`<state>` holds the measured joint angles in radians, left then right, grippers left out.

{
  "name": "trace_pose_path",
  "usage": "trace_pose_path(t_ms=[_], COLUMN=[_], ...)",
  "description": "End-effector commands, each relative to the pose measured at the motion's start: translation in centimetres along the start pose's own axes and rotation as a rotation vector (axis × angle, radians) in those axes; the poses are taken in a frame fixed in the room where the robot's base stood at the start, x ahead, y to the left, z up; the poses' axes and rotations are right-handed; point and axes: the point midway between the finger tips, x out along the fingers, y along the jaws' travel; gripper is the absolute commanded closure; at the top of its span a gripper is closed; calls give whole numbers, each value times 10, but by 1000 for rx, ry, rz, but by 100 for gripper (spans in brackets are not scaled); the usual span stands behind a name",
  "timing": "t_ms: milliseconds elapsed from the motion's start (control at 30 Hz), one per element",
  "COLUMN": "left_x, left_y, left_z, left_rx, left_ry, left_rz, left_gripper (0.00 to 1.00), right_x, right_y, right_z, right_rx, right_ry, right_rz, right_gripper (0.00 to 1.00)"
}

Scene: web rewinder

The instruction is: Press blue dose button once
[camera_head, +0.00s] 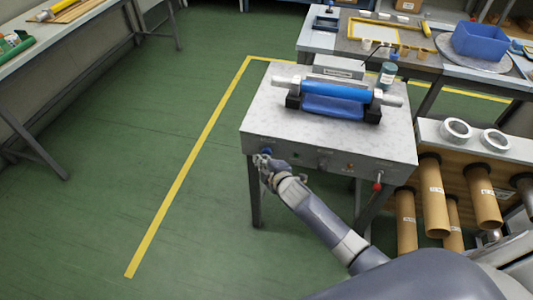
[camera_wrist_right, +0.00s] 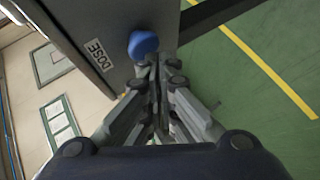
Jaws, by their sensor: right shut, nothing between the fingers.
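The blue dose button (camera_wrist_right: 143,44) is a round knob on the front panel of the rewinder, beside a label reading DOSE (camera_wrist_right: 99,55). In the head view the button (camera_head: 265,151) shows at the left end of the front panel, partly hidden by my gripper. My right gripper (camera_wrist_right: 155,66) is shut and empty, its fingertips at the edge of the button. I cannot tell whether they touch it. In the head view the right gripper (camera_head: 262,160) is just below the button, in front of the panel. My left gripper is not in view.
The rewinder table (camera_head: 262,118) carries a blue roll (camera_head: 335,91) on a shaft. A red-tipped lever (camera_head: 377,186) hangs at the panel's right end. Cardboard tubes (camera_head: 433,200) stick out at the right. The green floor on the left is clear, with a yellow line (camera_head: 190,163).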

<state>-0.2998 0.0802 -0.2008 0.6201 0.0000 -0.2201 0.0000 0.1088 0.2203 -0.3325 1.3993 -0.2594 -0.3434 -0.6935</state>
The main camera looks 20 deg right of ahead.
Motion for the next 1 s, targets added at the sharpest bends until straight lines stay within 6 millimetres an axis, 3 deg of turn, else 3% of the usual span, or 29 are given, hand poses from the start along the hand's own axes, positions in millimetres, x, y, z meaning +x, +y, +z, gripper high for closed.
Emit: trace_pose_path(t_ms=[1000], left_x=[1], left_y=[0], left_z=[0], left_rx=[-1], left_ry=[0], left_rz=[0], left_gripper=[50], right_x=[8], right_y=[6], right_z=[6], right_rx=[0], right_ry=[0], right_rz=[1], right_gripper=[100])
